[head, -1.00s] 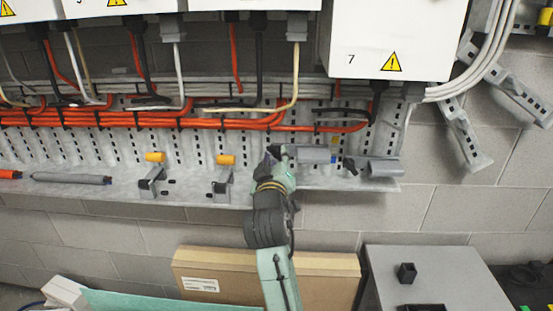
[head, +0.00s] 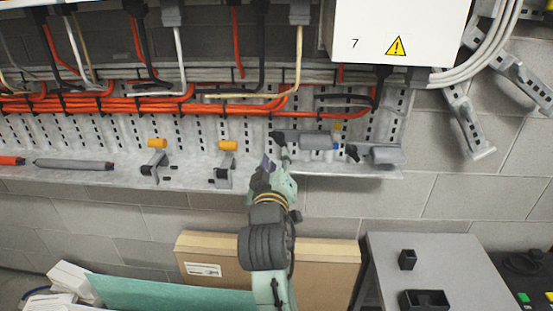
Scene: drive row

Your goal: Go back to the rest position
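My gripper (head: 275,159) is at the upper end of my green and dark grey arm, over the front part of the perforated metal tray (head: 205,178). Its two fingers look apart, with a narrow gap and nothing visible between them. A grey tool-like part with a dark end (head: 308,140) lies just above and beyond the fingertips, on the tray. Whether a fingertip touches it cannot be told. The arm hides part of the tray's edge. No marker for the rest position shows.
Two clips with orange tops (head: 156,144) and (head: 228,145), a grey cylinder (head: 75,164) and a grey fitting (head: 380,154) are on the tray. Orange cables (head: 140,104) run behind. Below stand a cardboard box (head: 320,264) and a grey table with black holders (head: 408,260).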

